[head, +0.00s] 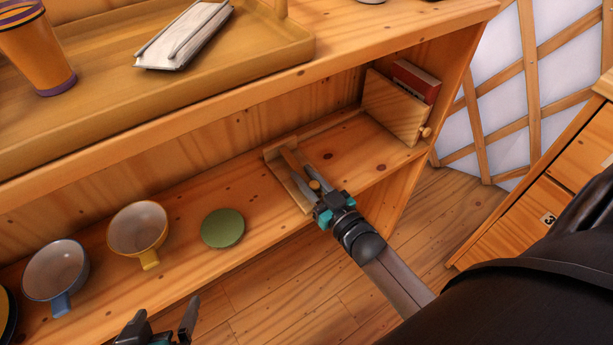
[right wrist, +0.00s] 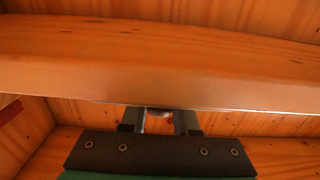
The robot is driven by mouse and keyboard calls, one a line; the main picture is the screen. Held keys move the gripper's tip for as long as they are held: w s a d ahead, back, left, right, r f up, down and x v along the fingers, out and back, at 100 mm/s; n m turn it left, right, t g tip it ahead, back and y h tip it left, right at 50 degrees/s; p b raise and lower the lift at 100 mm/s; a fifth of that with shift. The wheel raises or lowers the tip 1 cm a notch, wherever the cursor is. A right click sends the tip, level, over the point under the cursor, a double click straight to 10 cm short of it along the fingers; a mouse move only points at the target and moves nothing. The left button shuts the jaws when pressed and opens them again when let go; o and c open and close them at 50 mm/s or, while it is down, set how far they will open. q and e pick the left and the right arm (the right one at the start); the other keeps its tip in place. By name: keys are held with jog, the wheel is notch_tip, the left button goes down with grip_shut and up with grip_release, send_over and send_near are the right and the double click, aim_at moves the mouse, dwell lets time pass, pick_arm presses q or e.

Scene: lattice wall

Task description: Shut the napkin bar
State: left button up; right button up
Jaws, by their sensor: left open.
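A low wooden holder (head: 275,164) stands on the lower shelf, with a slim wooden bar (head: 290,161) and a small round knob (head: 315,185). I take this bar for the napkin bar; no napkins show in it. My right gripper (head: 309,176) reaches over the shelf's front edge, its fingers beside the bar and around the knob. In the right wrist view its fingers (right wrist: 160,121) are apart with a small rounded thing between them; whether they press on it I cannot tell. My left gripper (head: 168,325) is open and empty below the shelf, clear of the holder.
Two cups (head: 138,229) and a green disc (head: 222,228) stand left on the shelf. A wooden board with a knob (head: 398,108) and a red box (head: 415,79) are at its right end. Above, a tray (head: 90,115) holds a white stack (head: 183,38).

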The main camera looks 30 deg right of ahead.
grip_shut()
dwell(0.9)
